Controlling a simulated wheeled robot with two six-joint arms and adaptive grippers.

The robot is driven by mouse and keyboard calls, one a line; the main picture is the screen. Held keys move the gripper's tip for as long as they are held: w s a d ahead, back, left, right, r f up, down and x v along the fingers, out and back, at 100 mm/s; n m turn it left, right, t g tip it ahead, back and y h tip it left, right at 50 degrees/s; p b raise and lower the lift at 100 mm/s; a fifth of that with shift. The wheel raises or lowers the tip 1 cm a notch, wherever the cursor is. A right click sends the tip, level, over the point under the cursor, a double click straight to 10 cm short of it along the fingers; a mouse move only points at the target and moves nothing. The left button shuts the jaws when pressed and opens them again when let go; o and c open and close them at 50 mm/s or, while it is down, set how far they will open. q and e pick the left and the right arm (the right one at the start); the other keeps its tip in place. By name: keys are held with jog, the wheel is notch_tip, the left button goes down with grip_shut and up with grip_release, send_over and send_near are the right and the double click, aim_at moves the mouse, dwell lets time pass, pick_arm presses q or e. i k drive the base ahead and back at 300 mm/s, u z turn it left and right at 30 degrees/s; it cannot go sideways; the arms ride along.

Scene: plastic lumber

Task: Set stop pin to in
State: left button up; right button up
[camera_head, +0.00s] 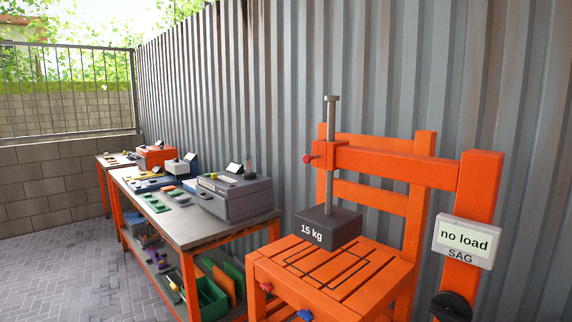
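An orange test stand (405,164) shaped like a chair stands at the right. A red knob (307,158) sticks out at the left end of its upper arm, beside the vertical grey rod (329,185). Another red knob (266,287) and a blue knob (305,314) are on the front of the seat. No label shows which of these is the stop pin, and I cannot tell how far any is pushed in. A dark block (328,228) marked "15 kg" is at the rod's lower end, over the slatted seat. Neither of my grippers is in view.
A display (466,241) on the right post reads "no load" above "SAG". A black round knob (453,306) is below it. A grey-topped workbench (204,233) with machines stands at the left. A corrugated wall (250,80) is behind; paving at the lower left is clear.

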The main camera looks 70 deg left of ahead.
aim_at(306, 158)
jog(key=u, duration=0.5)
jog(key=i, duration=0.2)
jog(key=u, duration=0.9)
jog(key=k, duration=0.25)
jog(key=u, duration=1.2)
